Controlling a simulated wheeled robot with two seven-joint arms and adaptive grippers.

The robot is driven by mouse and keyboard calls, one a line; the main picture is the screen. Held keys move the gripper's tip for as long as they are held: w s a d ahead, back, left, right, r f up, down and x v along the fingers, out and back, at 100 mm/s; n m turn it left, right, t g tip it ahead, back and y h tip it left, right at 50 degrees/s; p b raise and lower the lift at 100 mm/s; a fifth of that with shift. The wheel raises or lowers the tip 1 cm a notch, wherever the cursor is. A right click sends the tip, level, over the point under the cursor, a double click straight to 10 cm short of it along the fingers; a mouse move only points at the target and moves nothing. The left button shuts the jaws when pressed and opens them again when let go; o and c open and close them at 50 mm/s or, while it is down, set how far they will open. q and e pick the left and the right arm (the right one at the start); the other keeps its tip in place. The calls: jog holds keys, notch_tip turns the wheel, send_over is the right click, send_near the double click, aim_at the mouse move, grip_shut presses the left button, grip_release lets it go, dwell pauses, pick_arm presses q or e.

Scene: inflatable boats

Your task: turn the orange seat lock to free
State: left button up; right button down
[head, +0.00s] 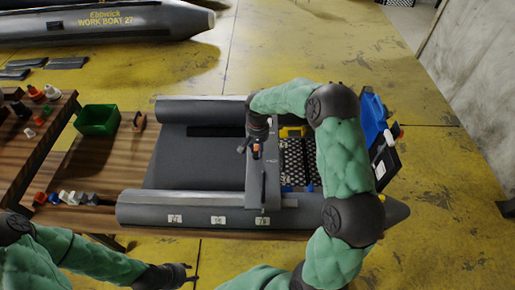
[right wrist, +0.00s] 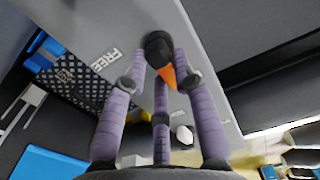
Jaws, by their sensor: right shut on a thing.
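The orange seat lock (right wrist: 168,76) is a black knob with an orange pointer on a grey seat board (right wrist: 105,22). A white FREE label (right wrist: 104,61) lies left of the knob in the right wrist view; the pointer is angled down and slightly right, away from the label. My right gripper (right wrist: 162,62) has its purple fingers closed around the knob. In the head view, my right gripper (head: 256,141) is over the far end of the seat, with a small orange patch showing there. My left gripper (head: 192,273) is open and empty in front of the boat.
The grey boat (head: 146,207) lies on a wooden table, with a black patterned mat (head: 292,160) right of the seat. A green bin (head: 97,120) and several small coloured parts stand at left. A blue case (head: 373,115) stands at right.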

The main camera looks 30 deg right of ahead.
jog(key=m, duration=0.4)
jog(key=shift+s, duration=0.2)
jog(key=m+b, duration=0.1)
jog(key=m, duration=0.3)
jog(key=shift+s, duration=0.2)
jog(key=m, duration=0.5)
jog(key=shift+s+a+b, duration=0.1)
jog(key=shift+s+b, duration=0.05)
jog(key=shift+b, duration=0.2)
jog(key=shift+s+a+m+b, duration=0.15)
jog(key=shift+m+b, duration=0.2)
jog(key=shift+m, duration=1.95)
jog(key=c, duration=1)
grip_release()
